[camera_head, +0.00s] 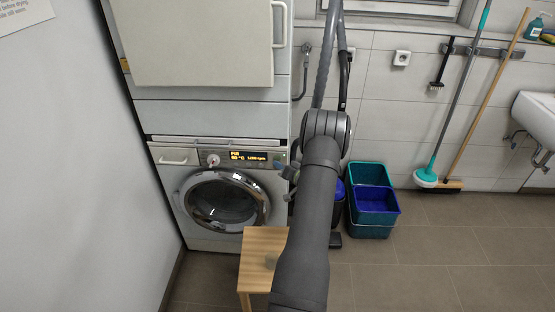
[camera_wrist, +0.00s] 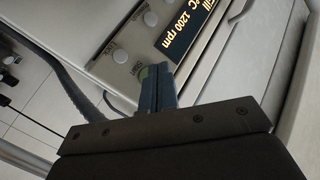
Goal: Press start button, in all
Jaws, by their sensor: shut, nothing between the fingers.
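The lower machine (camera_head: 220,195) is a white front loader with a round glass door and a lit display (camera_head: 248,156) at its top. In the wrist view the display (camera_wrist: 185,30) reads "1200 rpm". A small button (camera_wrist: 143,74) with the word START sits below it, partly hidden by my fingertips. My gripper (camera_wrist: 158,72) is shut and empty, its blue-grey fingertips right at that button. I cannot tell whether they touch it. In the head view my gripper (camera_head: 280,166) is at the right end of the control panel.
Two round buttons, one (camera_wrist: 120,56) and another (camera_wrist: 150,19), lie near the start button. The upper machine (camera_head: 210,75) is stacked above. A wooden stool (camera_head: 263,243) stands in front, and blue-green bins (camera_head: 370,230) stand to the right. Floor further right is clear.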

